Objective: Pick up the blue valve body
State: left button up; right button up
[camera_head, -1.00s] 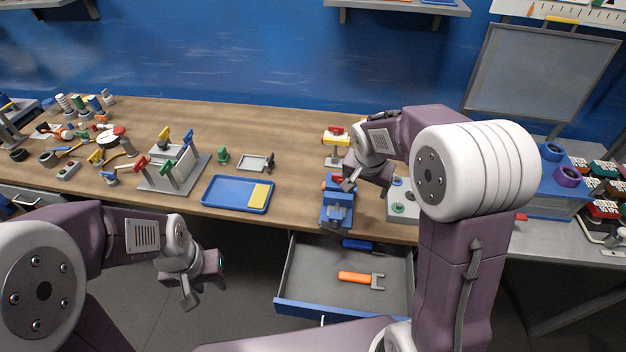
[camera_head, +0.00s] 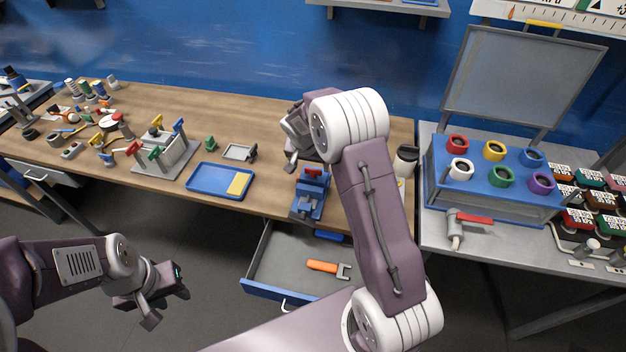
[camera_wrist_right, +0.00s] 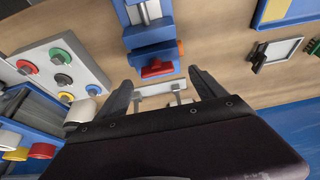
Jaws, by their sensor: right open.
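A small blue part (camera_head: 107,159) lies among coloured parts at the left of the wooden bench; it may be the blue valve body, but it is too small to tell. A blue vise (camera_head: 310,195) with a red-handled piece in it stands at the bench's front edge. The vise also shows in the right wrist view (camera_wrist_right: 150,35). My right gripper (camera_head: 290,158) is behind the vise, far right of the small blue part. In the right wrist view its fingers (camera_wrist_right: 165,90) are apart and empty. My left gripper (camera_head: 166,302) hangs in front of the bench; its jaw gap is unclear.
A fixture with coloured handles (camera_head: 165,150) and a blue tray (camera_head: 205,184) stand on the bench. An open drawer (camera_head: 270,265) holds an orange tool. A blue rack of coloured rings (camera_head: 490,195) stands on the right table.

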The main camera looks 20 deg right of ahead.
aim_at(313, 169)
jog(key=x, duration=0.2)
jog(key=p+x, duration=0.1)
jog(key=x, duration=0.2)
jog(key=shift+d+f, duration=0.2)
jog(key=shift+d, duration=0.1)
jog(key=shift+r, duration=0.1)
grip_shut()
jog(key=shift+r+p, duration=0.15)
jog(key=shift+p, duration=0.15)
notch_tip(313, 169, up, 8)
jog(key=p, duration=0.4)
jog(key=shift+p, duration=0.4)
jog(key=f+b, duration=0.1)
jog(key=s+a+f+b, duration=0.1)
jog(key=b, duration=0.1)
jog(key=shift+s, duration=0.1)
jog(key=s+a+b, duration=1)
jog(key=s, duration=0.3)
jog(key=shift+s+r, duration=0.15)
jog(key=shift+r, duration=0.2)
